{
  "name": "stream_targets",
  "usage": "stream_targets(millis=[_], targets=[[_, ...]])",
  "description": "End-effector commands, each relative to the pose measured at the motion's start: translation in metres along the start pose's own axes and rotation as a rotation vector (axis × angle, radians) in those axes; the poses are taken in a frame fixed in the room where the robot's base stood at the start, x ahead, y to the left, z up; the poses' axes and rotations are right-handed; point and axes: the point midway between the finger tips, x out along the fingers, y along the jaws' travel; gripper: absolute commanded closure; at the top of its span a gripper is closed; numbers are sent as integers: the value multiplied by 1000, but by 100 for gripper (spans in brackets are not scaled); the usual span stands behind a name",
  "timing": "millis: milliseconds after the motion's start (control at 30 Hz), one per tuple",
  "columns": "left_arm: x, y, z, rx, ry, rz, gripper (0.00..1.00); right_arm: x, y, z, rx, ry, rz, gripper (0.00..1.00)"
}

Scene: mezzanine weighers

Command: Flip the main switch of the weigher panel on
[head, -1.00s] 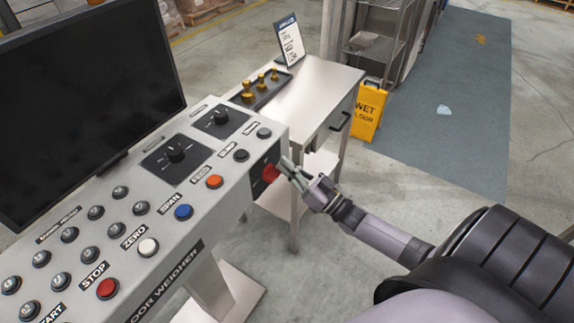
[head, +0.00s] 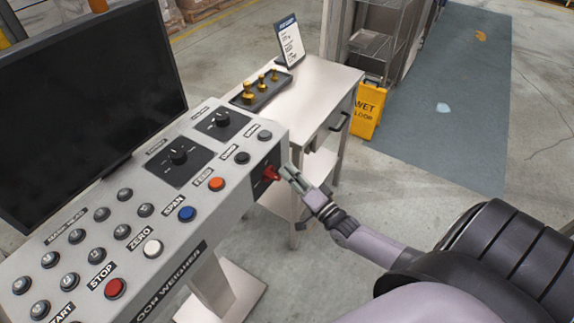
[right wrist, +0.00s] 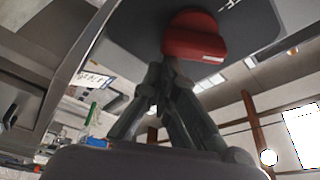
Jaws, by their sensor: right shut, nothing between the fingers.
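The weigher panel (head: 225,205) is a grey console with buttons, knobs and a dark monitor. Its main switch is a red rotary handle (head: 270,173) on a black plate on the right end face. In the right wrist view the red handle (right wrist: 194,38) is large at the top centre, on its dark plate (right wrist: 255,22). My right gripper (head: 284,172) is shut and empty, its fingertips at the red handle. In the right wrist view its fingers (right wrist: 168,80) reach up to the handle's lower edge; whether they touch cannot be told. My left gripper is not in view.
A steel side table (head: 315,85) behind the panel holds a tray of brass weights (head: 262,88) and a small sign (head: 289,42). A yellow wet-floor sign (head: 369,109) stands right of it.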

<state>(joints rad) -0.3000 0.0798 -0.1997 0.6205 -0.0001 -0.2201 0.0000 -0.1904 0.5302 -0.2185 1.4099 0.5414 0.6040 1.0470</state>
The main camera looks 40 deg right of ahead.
Motion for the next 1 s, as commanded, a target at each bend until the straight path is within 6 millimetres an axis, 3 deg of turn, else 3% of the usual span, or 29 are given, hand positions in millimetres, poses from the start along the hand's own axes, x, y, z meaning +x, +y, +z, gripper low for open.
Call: stream_targets(millis=[500, 1000], targets=[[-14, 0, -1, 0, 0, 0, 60, -4, 9, 12, 401, -2, 141, 100], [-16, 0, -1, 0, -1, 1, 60, -5, 12, 16, 538, -1, 188, 100]])
